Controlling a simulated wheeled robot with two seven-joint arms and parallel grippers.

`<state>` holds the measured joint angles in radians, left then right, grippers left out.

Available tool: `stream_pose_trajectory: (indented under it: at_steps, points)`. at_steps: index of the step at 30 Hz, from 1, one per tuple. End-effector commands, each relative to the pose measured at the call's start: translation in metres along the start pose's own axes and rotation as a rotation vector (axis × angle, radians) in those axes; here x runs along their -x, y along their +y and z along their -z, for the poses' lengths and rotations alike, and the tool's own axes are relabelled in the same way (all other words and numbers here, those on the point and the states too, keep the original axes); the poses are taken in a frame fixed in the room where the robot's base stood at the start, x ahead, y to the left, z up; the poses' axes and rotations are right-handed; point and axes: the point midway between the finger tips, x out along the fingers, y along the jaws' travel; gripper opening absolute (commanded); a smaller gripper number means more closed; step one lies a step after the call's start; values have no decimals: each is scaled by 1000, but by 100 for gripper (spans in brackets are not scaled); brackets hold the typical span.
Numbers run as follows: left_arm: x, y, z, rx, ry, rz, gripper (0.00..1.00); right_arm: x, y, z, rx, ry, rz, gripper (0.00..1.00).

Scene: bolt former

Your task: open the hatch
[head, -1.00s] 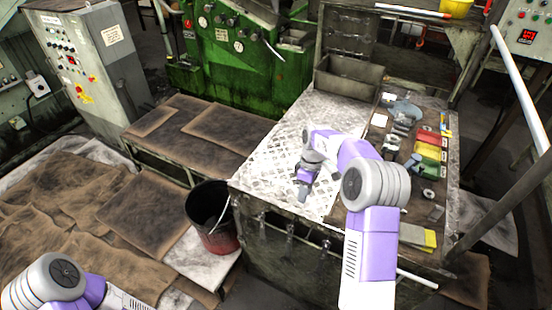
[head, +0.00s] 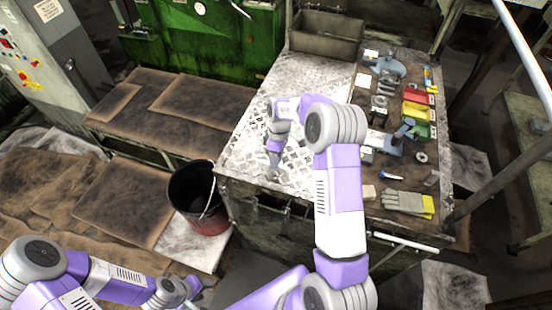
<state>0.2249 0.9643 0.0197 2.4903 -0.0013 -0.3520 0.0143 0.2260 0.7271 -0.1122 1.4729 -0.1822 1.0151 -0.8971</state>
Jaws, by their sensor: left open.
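I cannot pick out a hatch with certainty in the head view. The green machine (head: 215,45) stands at the back, its top cut off by the frame. My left gripper (head: 200,289) is low in the picture, left of centre, below the black-and-red bucket; it is open and nothing shows in it. My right gripper (head: 274,170) points down over the bright tread-plate top (head: 245,150) of the bench. Its fingers are too small to tell open from shut, and I see nothing held.
The bucket (head: 205,225) stands left of the bench. Tools, red, yellow and green bins (head: 418,112) and gloves (head: 403,201) lie on the bench's right side. A metal tray (head: 325,35) is at its back. A low brown-topped platform (head: 175,112) lies left.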

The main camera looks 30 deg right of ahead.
Motion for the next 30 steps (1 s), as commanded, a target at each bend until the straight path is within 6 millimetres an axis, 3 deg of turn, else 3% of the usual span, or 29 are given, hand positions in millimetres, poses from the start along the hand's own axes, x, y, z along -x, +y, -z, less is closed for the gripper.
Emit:
stream_pose_trajectory:
  at_steps: [8, 16, 30]
  points:
    - [0, 0, 0, 0, -1, 0, 43, -2, 0, 0, 0, 1, -1, 38]
    - [0, 0, 0, 0, -1, 0, 43, -2, 0, 0, 0, 1, -1, 0]
    - [3, 1, 0, 0, -1, 0, 43, 4, 0, -2, -3, 1, -2, 0]
